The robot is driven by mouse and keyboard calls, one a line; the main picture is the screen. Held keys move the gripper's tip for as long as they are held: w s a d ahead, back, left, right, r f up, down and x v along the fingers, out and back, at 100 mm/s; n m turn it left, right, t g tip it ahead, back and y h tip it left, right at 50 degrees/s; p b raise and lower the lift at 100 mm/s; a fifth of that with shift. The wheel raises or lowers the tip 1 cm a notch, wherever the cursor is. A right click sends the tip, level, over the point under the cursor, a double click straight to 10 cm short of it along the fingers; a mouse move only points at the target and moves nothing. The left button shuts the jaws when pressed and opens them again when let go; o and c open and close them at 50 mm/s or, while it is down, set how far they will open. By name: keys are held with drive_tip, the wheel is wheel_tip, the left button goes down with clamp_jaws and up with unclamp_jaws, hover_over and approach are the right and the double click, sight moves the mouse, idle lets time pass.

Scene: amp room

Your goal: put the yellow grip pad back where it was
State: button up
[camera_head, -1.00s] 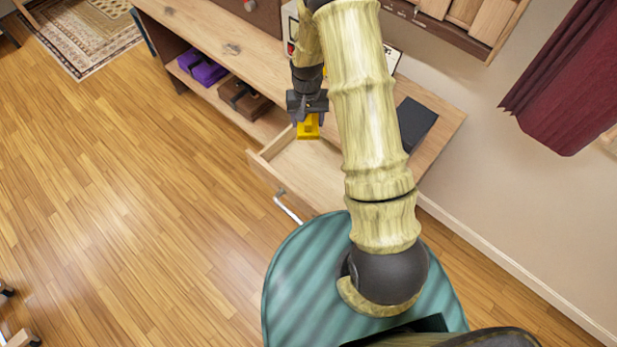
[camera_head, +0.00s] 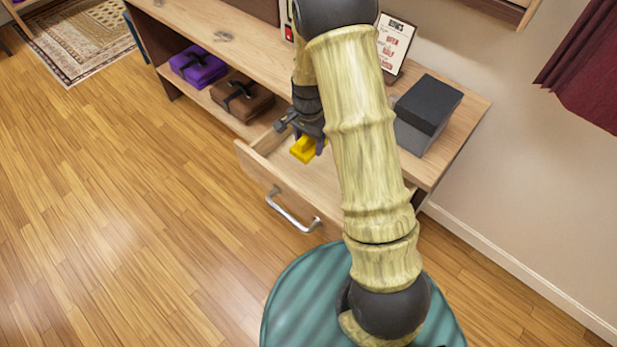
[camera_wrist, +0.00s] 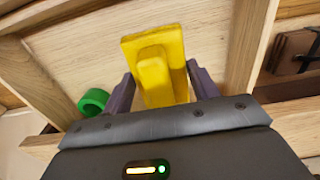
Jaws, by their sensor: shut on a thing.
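The yellow grip pad (camera_head: 303,150) is a flat plate with a raised handle block. My gripper (camera_head: 310,138) is shut on it, over the open wooden drawer (camera_head: 290,202). In the wrist view the pad (camera_wrist: 158,62) sits between the two purple-grey fingers of my gripper (camera_wrist: 162,88), with the drawer floor (camera_wrist: 85,45) behind it. I cannot tell whether the pad touches the drawer floor. My arm hides the right part of the drawer in the head view.
A green ring (camera_wrist: 94,101) lies in the drawer. The wooden cabinet (camera_head: 240,45) holds purple (camera_head: 198,68) and brown (camera_head: 242,97) folded bundles on its shelf. On top stand a dark box (camera_head: 428,105) and a framed sign (camera_head: 394,42). The floor at left is clear.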

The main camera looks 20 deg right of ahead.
idle(0.3)
hover_over(309, 169)
drive_tip(key=shift+f, duration=3.15)
drive_tip(key=shift+f+b, duration=0.3)
drive_tip(key=shift+f, duration=1.55)
drive_tip(key=shift+f, duration=0.2)
drive_tip(key=o, duration=0.9)
drive_tip(key=shift+o, duration=0.2)
drive_tip(key=shift+r, duration=0.1)
